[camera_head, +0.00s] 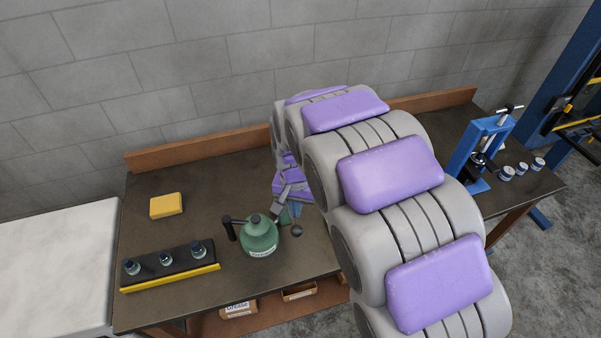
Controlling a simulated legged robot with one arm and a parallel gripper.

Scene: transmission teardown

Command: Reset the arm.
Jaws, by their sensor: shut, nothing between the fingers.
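My arm, grey with purple pads, reaches across the middle of the view and over the dark workbench (180,230). My gripper (294,212) shows small beyond the arm's lower left side, low over the bench and just right of a green can. It is shut and empty. A dark round knob-like thing (296,231) shows just below it; I cannot tell whether they touch. Part of the wrist is hidden behind the larger arm links.
The green can (259,238) with a dark handle stands close left of my gripper. A yellow block (166,205) and a black rack with bottles (170,270) lie further left. A blue press (480,150) and several small jars (521,169) stand right. A block wall is behind.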

